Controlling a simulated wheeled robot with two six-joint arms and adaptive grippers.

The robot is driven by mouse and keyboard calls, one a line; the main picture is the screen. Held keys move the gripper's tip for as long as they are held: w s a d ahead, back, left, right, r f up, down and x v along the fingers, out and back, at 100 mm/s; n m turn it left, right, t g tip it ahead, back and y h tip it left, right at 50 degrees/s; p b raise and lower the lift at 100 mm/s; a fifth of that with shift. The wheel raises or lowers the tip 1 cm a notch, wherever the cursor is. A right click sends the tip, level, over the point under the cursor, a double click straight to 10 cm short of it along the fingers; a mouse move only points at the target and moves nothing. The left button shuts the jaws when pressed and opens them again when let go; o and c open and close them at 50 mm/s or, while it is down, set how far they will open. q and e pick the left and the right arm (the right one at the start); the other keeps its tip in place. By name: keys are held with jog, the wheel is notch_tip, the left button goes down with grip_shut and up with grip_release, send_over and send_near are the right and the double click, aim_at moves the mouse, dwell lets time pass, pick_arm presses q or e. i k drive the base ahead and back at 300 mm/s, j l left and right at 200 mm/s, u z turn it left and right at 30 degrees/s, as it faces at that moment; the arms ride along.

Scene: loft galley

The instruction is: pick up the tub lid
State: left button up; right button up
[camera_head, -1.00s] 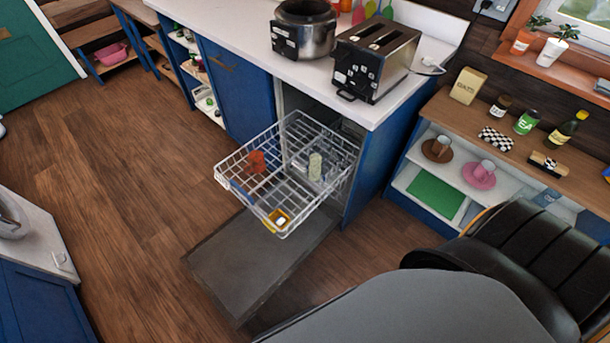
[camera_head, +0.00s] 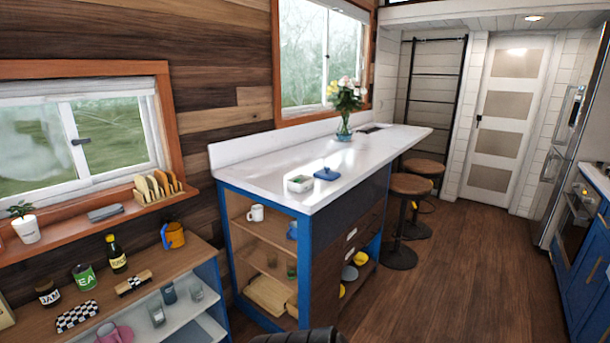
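A small blue lid with a raised knob (camera_head: 327,173) lies on the white counter of the island. It looks like the tub lid. A small white tub (camera_head: 300,183) stands just to its left, with something green showing in it. The lid lies beside the tub, not on it.
The white counter (camera_head: 390,146) is mostly clear, with a flower vase (camera_head: 345,115) farther back. Stools (camera_head: 410,186) stand along its right side. A low shelf (camera_head: 150,300) with jars stands at left. Wooden floor (camera_head: 470,270) is open at right.

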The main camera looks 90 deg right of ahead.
aim_at(325, 173)
jog(key=z, duration=2.95)
